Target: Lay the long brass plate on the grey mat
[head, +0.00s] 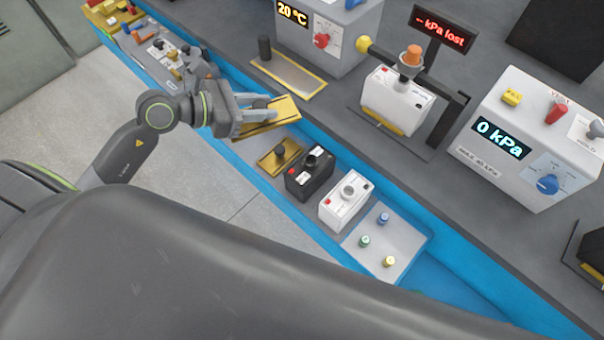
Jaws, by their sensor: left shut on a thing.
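My left gripper (262,106) comes in from the left and is shut on a long brass plate (284,109). It holds the plate tilted above the front part of the bench, and the fingers hide part of it. A smaller brass plate with a black knob (279,155) lies just below it in the picture. A grey mat-like surface (146,44) at the far left carries several small items; I cannot tell for sure that it is the grey mat. My right gripper is not in view.
A black battery (309,174), a white battery (346,201) and a pale tray (402,261) with small coloured knobs line the front. Behind stand the 20 °C box (335,40), a white unit on a stand (394,101) and the 0 kPa box (534,139). A blue edge borders the bench.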

